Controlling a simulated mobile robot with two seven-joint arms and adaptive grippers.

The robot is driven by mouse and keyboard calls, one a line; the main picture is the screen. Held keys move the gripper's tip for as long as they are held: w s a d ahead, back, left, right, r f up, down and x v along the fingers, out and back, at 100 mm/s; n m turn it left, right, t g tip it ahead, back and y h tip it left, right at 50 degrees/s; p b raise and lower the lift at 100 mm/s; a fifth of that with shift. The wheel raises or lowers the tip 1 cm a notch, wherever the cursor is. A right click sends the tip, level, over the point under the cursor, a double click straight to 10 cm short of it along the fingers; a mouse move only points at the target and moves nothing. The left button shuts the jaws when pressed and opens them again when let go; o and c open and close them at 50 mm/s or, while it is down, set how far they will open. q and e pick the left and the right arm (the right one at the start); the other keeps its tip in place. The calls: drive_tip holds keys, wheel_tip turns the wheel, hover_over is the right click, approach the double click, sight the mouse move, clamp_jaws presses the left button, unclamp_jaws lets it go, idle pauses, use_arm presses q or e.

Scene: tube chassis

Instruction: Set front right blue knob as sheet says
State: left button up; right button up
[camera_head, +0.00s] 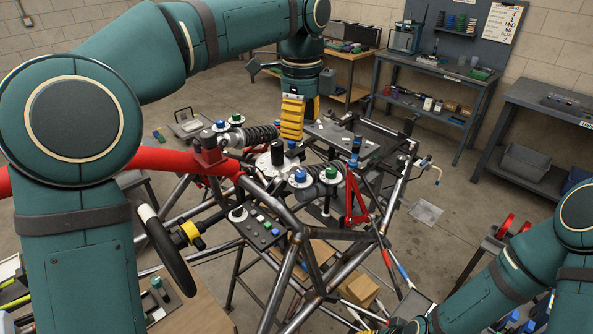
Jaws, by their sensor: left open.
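A blue knob (300,176) on a pale dial sits on top of the nearer shock absorber, beside a green knob (331,172). A further blue cap shows near the middle of the chassis. The picture alone does not settle which is front right. The sheet (501,22) hangs on the pegboard with short lines of text, including "MID" and "60". My left gripper (292,120), yellow-fingered, points down above the chassis, open and apart from the knobs. My right gripper is barely visible at the bottom edge.
The tube chassis (285,272) fills the middle, with a steering wheel (167,252) and a switch panel (262,230) near me. Red wishbones and upright posts stand around the knobs. Workbenches (440,72) line the back wall.

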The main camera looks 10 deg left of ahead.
sight(301, 173)
use_arm(q)
wheel_tip(301, 173, down, 12)
drive_tip(key=shift+r+b, duration=0.1)
drive_tip(key=shift+b, duration=0.65)
drive_tip(key=shift+d, duration=0.1)
clamp_jaws()
